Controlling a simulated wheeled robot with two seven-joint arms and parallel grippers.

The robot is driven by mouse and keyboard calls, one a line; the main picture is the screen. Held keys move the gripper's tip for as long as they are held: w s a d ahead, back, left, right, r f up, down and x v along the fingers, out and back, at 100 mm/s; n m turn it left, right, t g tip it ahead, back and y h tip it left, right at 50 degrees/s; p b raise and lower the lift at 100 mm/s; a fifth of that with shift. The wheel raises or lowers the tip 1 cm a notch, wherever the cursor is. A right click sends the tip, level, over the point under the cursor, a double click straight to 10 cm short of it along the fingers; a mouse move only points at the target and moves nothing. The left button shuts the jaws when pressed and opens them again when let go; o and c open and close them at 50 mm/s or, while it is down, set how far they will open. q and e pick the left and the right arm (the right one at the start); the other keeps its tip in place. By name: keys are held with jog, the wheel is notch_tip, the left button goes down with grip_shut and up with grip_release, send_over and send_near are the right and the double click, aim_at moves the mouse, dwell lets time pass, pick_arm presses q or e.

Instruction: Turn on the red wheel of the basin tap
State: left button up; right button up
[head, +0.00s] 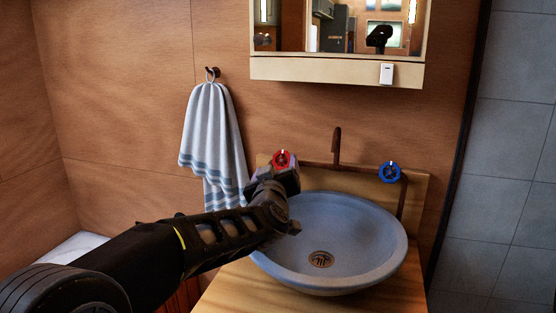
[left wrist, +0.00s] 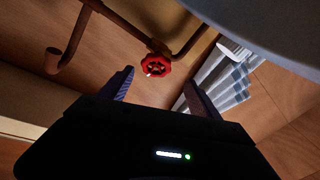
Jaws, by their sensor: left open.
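The red wheel (head: 282,159) of the basin tap sits on a copper pipe at the back left of the basin. In the left wrist view the red wheel (left wrist: 156,66) lies ahead of and between my fingers, apart from them. My left gripper (head: 276,172) reaches in from the left, just in front of the wheel, and partly hides its lower side. In the left wrist view the left gripper (left wrist: 155,88) is open with nothing between its fingers. The copper spout (head: 337,147) stands behind the basin. My right gripper is not in view.
The grey-blue basin (head: 385,235) stands on a wooden counter (head: 395,295) right beside my left gripper. A blue wheel (head: 389,172) is on the right of the pipe. A striped towel (head: 212,130) hangs at left. A mirror cabinet (head: 325,72) is above.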

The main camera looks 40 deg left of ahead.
aim_at(278, 160)
pick_arm(q)
jog(key=x, duration=0.6)
jog(key=shift+w, duration=0.25)
jog(key=shift+a, duration=0.1)
